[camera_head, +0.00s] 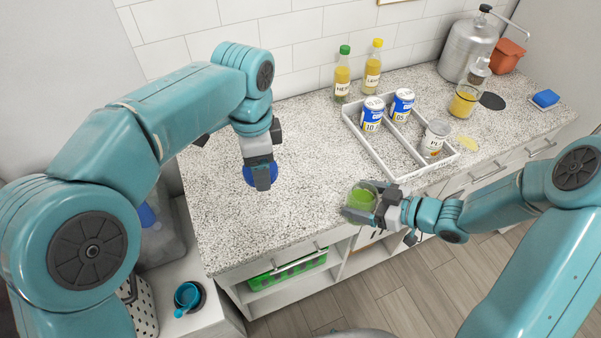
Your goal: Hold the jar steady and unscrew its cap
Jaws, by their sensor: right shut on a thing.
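A clear rounded jar with green contents (363,197) is at the counter's front edge. No cap shows on its top. My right gripper (366,210) is shut on the jar from the front right. My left gripper (261,176) points down over the counter, left of the jar and apart from it. A round blue thing (248,173), perhaps the cap, shows behind the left gripper's fingers. The fingers partly hide it, and I cannot tell whether they grip it.
A white divided tray (376,153) holds blue-and-white cans (372,115) and a grey-lidded jar (435,138). Behind stand two yellow bottles (342,75). The counter between my grippers is clear.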

